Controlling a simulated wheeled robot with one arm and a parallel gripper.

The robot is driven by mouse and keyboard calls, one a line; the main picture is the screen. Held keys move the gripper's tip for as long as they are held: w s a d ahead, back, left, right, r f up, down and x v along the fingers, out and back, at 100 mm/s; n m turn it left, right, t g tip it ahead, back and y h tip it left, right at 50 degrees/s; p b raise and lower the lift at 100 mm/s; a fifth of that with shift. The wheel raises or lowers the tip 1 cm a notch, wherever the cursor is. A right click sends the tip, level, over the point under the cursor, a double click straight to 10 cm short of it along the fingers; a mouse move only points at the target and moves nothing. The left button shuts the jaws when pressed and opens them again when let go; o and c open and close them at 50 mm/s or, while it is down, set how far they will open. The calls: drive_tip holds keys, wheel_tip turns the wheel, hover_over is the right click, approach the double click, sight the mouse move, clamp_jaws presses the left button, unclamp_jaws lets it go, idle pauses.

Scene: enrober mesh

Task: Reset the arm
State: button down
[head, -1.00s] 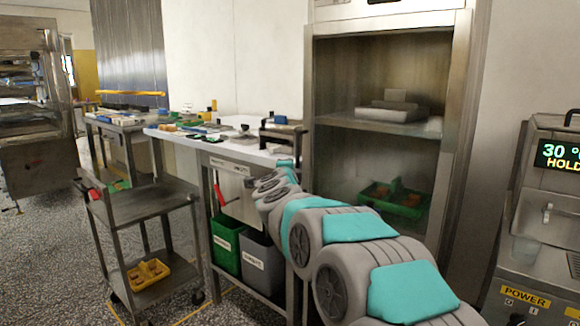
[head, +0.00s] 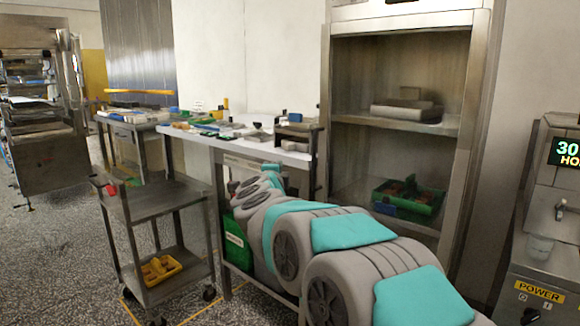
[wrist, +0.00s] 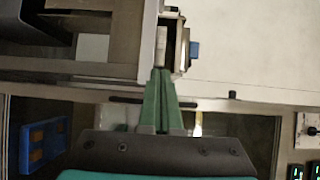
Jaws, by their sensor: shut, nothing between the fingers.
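My arm (head: 330,232) reaches from the lower right of the head view toward the white-topped bench (head: 300,155). In the wrist view my gripper (wrist: 161,76) has its green fingers together and empty. The fingers point at the bench edge, with a small dark frame holding a pale block (wrist: 162,45) just beyond the tips. I cannot tell whether the tips touch it. In the head view the gripper is too small and too hidden behind the arm to make out.
A steel cart (head: 150,205) with a yellow tray (head: 160,268) stands left of the bench. A green bin (head: 237,245) sits under the bench. An open cabinet (head: 462,150) with a green crate (head: 408,206) is behind my arm. A machine with a display (head: 545,220) stands at right.

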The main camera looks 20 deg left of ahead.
drive_tip(key=s+a, duration=0.2)
drive_tip(key=s, duration=0.2)
drive_tip(key=s+d+f+n+g+y, duration=0.1)
drive_tip(key=s+d+f+n+g, duration=0.5)
drive_tip(key=s+d+f+n, duration=0.45)
drive_tip(key=s+d+f+n+g, duration=0.5)
drive_tip(key=s+d+f+g, duration=0.25)
drive_tip(key=s+d, duration=0.6)
drive_tip(key=s+d+f+g+h, duration=0.2)
drive_tip(key=s+d+f+g, duration=0.1)
drive_tip(key=s+d, duration=0.7)
drive_tip(key=s+d+f+g+h, duration=0.2)
drive_tip(key=s+d+f, duration=0.4)
drive_tip(key=s+d, duration=0.4)
drive_tip(key=s+g, duration=0.1)
drive_tip(key=s, duration=0.3)
drive_tip(key=shift+d+f, duration=0.15)
drive_tip(key=shift+d, duration=0.05)
drive_tip(key=shift+w, duration=0.2)
